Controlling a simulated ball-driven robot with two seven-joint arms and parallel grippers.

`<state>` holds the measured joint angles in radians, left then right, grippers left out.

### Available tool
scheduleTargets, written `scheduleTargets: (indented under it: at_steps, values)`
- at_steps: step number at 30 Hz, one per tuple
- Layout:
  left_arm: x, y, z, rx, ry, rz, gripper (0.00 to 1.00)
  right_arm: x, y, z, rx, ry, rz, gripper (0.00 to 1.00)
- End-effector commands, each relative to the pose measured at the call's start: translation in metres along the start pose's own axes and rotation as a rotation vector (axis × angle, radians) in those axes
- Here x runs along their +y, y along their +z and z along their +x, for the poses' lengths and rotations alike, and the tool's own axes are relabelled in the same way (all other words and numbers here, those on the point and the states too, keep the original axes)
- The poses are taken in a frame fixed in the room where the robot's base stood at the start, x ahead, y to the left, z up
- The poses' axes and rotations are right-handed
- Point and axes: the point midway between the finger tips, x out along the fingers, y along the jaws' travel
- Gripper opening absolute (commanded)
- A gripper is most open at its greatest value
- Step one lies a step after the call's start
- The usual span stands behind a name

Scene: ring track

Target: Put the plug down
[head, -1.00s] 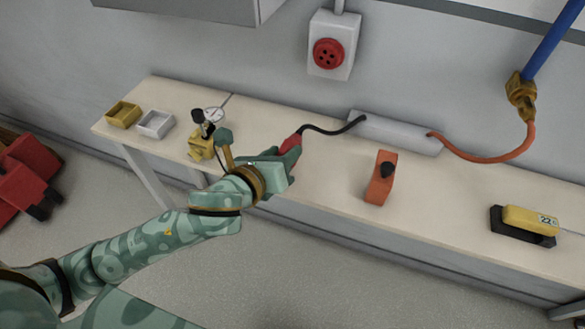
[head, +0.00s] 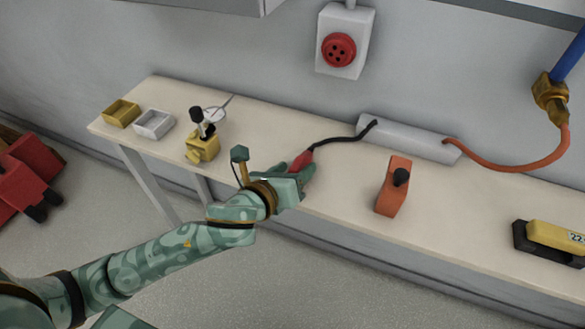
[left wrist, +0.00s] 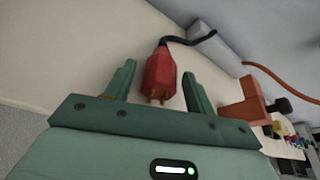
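The red plug (head: 302,161) is at the bench top, with a black cable running from it to a grey box (head: 408,137). In the left wrist view the plug (left wrist: 161,73) sits between the two fingers of my left gripper (left wrist: 158,82), its brass pins towards the palm. A gap shows on both sides of the plug, so the fingers are open around it. In the head view my left gripper (head: 299,174) is low over the bench's front edge and hides part of the plug. My right gripper is not in view.
The bench (head: 340,200) runs along the wall. An orange block with a black knob (head: 393,186) stands right of the gripper. A yellow gauge device (head: 202,148) and two small trays (head: 154,124) are left. A red socket (head: 339,50) is on the wall.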

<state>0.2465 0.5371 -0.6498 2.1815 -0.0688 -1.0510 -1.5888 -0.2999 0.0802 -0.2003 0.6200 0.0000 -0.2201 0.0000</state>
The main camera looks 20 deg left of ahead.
Motion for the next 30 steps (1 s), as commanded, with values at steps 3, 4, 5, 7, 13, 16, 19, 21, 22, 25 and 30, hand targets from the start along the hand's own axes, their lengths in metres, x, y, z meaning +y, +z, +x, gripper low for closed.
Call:
scheduleTargets:
  at_steps: [3,4,5,7,13,16,19,21,22,25,30]
  values:
    - [0.000,0.000,0.000,0.000,0.000,0.000,0.60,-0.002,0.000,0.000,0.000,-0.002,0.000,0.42]
    - [0.000,0.000,0.000,-0.001,0.000,0.000,0.60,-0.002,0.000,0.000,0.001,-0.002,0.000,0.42]
    - [0.000,0.000,0.000,-0.001,0.000,0.000,0.60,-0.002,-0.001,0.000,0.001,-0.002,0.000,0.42]
    - [0.000,0.000,0.000,-0.001,0.000,0.000,0.60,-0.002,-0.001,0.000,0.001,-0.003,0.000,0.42]
    - [-0.002,0.004,-0.014,-0.001,0.000,0.002,0.60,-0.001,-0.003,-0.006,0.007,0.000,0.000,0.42]
    - [-0.003,0.006,-0.036,-0.001,-0.001,0.002,0.60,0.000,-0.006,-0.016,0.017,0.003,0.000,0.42]
    - [-0.003,0.006,-0.061,-0.001,-0.001,0.002,0.60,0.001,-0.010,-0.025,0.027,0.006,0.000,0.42]
    - [-0.003,0.005,-0.078,-0.001,0.000,0.002,0.60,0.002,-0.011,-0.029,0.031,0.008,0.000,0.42]
    - [-0.003,0.005,-0.084,-0.001,0.000,0.001,0.60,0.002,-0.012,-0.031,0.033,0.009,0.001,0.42]
    - [-0.002,0.004,-0.102,-0.001,0.000,0.000,0.60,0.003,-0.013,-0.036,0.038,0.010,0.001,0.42]
    - [-0.002,0.003,-0.119,-0.002,0.000,0.000,0.60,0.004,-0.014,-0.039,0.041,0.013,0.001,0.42]
